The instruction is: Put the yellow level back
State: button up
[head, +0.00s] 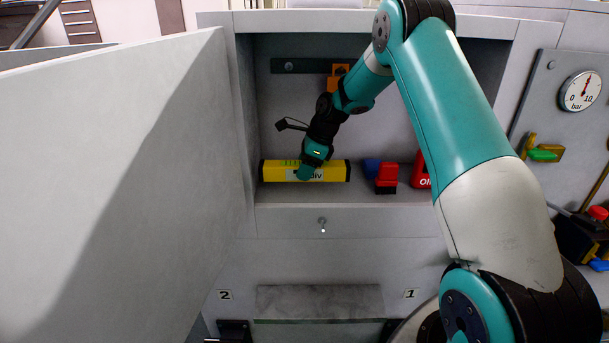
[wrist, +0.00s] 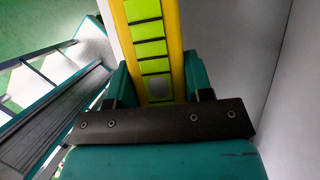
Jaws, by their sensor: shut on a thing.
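The yellow level (head: 334,172) is a yellow bar with black ends and a dark label. In the head view it lies level at the floor of the open cabinet compartment, near the left wall; I cannot tell whether it touches the shelf. My gripper (head: 304,174) reaches down over its middle and is shut on it, hiding part of the label. In the wrist view the level (wrist: 173,30) runs up between the two teal fingers of my gripper (wrist: 155,85), showing a row of green segments.
A red and black block (head: 386,177), a blue piece (head: 371,168) and a red can (head: 421,172) stand to the right of the level. The open cabinet door (head: 120,190) fills the left. A dark rail (head: 300,66) with an orange piece (head: 336,75) is on the back wall.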

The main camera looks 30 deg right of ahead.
aim_at(304, 191)
notch_tip(304, 191, down, 3)
jog(key=shift+f+p, duration=0.1)
jog(key=shift+p, duration=0.75)
jog(key=shift+w+f+p, duration=0.15)
jog(key=shift+p, duration=0.25)
jog(key=shift+f, duration=0.35)
jog(key=shift+f, duration=0.1)
jog(key=o, duration=1.3)
